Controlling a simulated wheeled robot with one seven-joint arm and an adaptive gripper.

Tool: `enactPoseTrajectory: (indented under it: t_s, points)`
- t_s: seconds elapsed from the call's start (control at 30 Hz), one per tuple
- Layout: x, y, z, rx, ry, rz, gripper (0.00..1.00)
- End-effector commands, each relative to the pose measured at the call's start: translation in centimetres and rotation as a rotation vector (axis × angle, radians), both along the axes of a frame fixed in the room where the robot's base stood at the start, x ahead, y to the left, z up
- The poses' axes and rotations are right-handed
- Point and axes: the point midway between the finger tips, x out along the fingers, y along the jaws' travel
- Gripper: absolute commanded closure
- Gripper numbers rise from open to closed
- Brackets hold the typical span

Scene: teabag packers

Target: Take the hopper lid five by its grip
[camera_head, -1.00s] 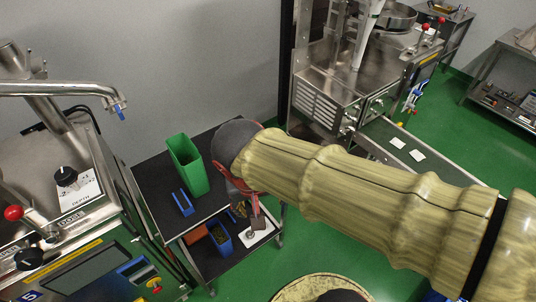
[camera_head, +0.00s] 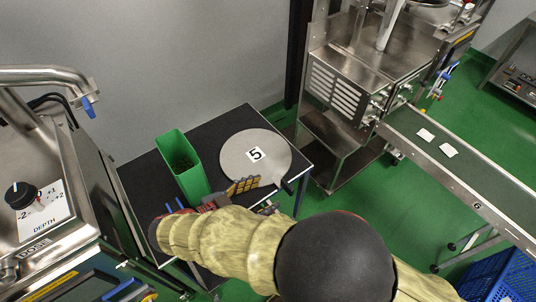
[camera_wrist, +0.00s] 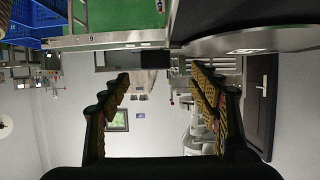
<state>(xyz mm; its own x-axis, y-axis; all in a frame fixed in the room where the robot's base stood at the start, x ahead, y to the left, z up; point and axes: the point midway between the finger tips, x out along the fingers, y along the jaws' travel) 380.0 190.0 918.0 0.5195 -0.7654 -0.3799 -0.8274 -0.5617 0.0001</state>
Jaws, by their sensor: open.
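The hopper lid five (camera_head: 238,152) is a flat grey disc with a white label reading 5. It lies on the black top of a small table (camera_head: 238,118) in the head view. A short dark piece, perhaps its grip (camera_head: 289,187), sticks out at its lower right edge. My gripper (camera_head: 252,191) is at the lid's near edge, partly hidden by my arm; whether it touches the lid cannot be told there. In the wrist view my gripper (camera_wrist: 160,88) is open with nothing between its fingers. The lid (camera_wrist: 280,41) shows edge-on at the upper right there.
A tall green bin (camera_head: 184,165) stands left of the lid on the same table. A steel machine with a DEPTH dial (camera_head: 22,195) is at the left. Another machine (camera_head: 345,85) and a conveyor (camera_head: 470,175) are at the right.

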Motion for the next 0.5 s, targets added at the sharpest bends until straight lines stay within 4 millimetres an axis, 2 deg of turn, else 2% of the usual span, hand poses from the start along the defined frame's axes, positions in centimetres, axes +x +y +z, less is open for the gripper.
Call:
enactPoseTrajectory:
  t_s: [0.33, 0.5]
  points:
    - [1.6, -3.0, -1.2, 0.003, 0.000, -0.004, 0.38]
    - [2.6, -5.2, -1.8, 0.002, 0.000, -0.006, 0.38]
